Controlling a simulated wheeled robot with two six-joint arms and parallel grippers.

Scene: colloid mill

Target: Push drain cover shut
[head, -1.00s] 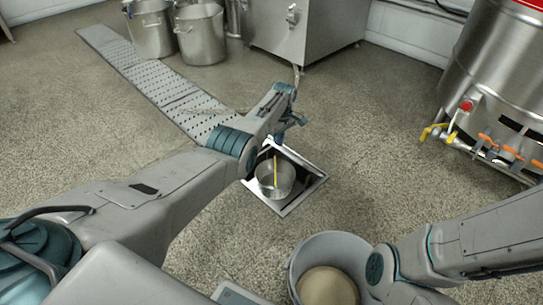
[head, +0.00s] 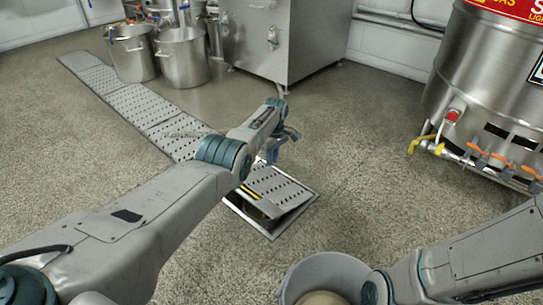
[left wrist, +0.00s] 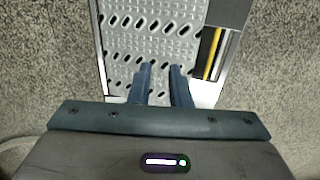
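The drain cover (head: 278,187) is a perforated metal plate over the square floor drain (head: 272,236). It is tilted, with a dark gap along its near left side where a yellow strip (head: 250,190) shows. The cover fills the middle of the left wrist view (left wrist: 150,40), with the gap and yellow strip at right. My left gripper (head: 285,138) is at the cover's far side in the head view. Its two fingers (left wrist: 161,88) are slightly apart with nothing between them, over the cover; contact cannot be told. My right arm shows at lower right, its gripper out of view.
A grey bucket (head: 326,268) with tan contents stands near the right arm. A large steel vessel (head: 490,90) with orange-handled valves is at right. Steel pots (head: 182,58) and a steel cabinet (head: 280,40) stand at the back. A perforated floor channel (head: 130,105) runs back left.

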